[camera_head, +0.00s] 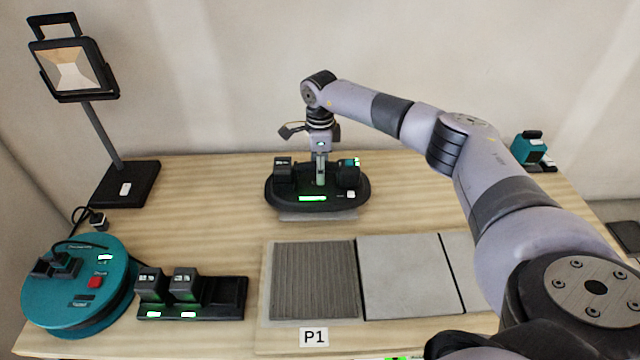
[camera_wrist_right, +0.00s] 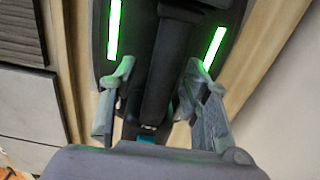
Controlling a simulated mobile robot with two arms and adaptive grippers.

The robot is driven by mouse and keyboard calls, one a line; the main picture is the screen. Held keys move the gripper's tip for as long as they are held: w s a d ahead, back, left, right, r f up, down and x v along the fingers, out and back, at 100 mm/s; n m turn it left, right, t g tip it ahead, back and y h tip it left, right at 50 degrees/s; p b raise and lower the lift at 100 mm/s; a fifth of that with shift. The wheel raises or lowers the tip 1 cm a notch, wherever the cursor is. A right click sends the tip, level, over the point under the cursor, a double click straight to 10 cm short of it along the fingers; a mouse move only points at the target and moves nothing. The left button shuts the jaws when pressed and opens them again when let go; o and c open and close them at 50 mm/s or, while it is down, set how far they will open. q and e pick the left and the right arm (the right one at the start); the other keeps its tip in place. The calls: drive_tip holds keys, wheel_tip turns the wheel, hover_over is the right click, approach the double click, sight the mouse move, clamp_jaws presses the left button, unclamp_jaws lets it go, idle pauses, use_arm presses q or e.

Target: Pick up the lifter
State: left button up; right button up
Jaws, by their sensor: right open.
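The lifter (camera_head: 275,204) is a dark oval device with a green light strip, standing at the back middle of the wooden table. In the right wrist view its dark body (camera_wrist_right: 225,15) fills the upper middle, with green strips on both sides of a dark handle bar (camera_wrist_right: 172,60). My right gripper (camera_head: 320,178) points down over the middle of the lifter. In the right wrist view my right gripper (camera_wrist_right: 160,80) is open, its fingers on either side of the handle bar. Whether they touch it cannot be told. My left gripper is not in view.
Ahead of the lifter lie a ridged grey bed (camera_head: 314,280) marked P1 and smooth grey tiles (camera_head: 405,276). A teal reel (camera_head: 62,305), a battery charger (camera_head: 222,312) and a work lamp (camera_head: 75,72) stand at left. A teal tool (camera_head: 530,148) is at back right.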

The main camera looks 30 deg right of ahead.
drive_tip(key=shift+c, duration=0.4)
clamp_jaws()
drive_tip(key=shift+w+r, duration=0.1)
drive_tip(key=shift+w, duration=0.05)
